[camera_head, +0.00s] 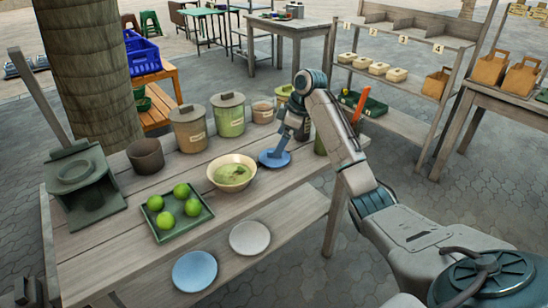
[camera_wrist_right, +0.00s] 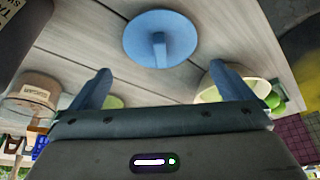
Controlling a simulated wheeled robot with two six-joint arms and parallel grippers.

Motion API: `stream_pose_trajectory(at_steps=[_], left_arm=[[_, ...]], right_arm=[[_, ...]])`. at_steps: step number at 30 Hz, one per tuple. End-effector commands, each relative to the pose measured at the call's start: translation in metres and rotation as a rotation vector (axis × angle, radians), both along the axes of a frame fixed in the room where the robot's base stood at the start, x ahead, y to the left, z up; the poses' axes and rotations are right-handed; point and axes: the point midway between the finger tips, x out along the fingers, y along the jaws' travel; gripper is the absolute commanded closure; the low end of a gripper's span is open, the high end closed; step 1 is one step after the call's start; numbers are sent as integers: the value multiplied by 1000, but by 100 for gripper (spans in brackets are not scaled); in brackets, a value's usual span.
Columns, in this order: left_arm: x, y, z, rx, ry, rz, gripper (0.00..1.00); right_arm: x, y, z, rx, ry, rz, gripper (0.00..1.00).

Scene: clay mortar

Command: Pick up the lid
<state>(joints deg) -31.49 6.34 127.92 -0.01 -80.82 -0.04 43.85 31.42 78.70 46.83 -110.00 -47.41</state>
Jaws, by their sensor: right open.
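The blue lid (camera_head: 284,160) lies on the wooden table to the right of the bowl of green food (camera_head: 232,173). The right wrist view shows it as a round blue disc (camera_wrist_right: 138,38) with an upright handle in its middle. My right gripper (camera_head: 278,150) reaches down over the lid, partly covering it in the head view. Its two blue fingers (camera_wrist_right: 160,84) are spread, with the lid's handle lying beyond and between them in the right wrist view. No contact with the handle shows. My left gripper does not show in the head view.
Lidded jars (camera_head: 188,135) and (camera_head: 229,120) stand behind the bowl, with a brown pot (camera_head: 146,157) to their left. A green tray (camera_head: 178,230) holds several green fruits. A blue disc (camera_head: 194,271) and a pale disc (camera_head: 250,238) sit near the table's front edge.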

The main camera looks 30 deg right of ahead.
Motion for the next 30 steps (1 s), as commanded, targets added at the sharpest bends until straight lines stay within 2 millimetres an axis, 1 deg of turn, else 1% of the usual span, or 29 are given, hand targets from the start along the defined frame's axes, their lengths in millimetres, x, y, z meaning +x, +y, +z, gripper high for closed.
stream_pose_trajectory(at_steps=[1, 5, 8, 12, 15, 21, 22, 26, 27, 30], left_arm=[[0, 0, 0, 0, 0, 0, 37], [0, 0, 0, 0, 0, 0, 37], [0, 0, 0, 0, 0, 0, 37], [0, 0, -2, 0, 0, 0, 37], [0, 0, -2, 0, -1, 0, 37], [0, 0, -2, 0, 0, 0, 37], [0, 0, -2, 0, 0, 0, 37], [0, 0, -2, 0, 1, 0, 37], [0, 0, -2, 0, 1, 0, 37], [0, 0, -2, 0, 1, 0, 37]], right_arm=[[1, 2, -5, 1, 1, 0, 0], [3, 4, -13, 0, 0, -1, 0], [4, 8, -25, 1, 3, -1, 0], [8, 14, -45, 1, 1, 1, 0], [11, 17, -55, 0, 2, -1, 0], [12, 17, -57, 0, 0, -1, 0], [12, 17, -57, 0, 0, -1, 2], [12, 17, -56, -1, -1, 0, 28], [12, 17, -56, -1, -1, 0, 30], [12, 17, -56, -1, -1, 0, 30]])
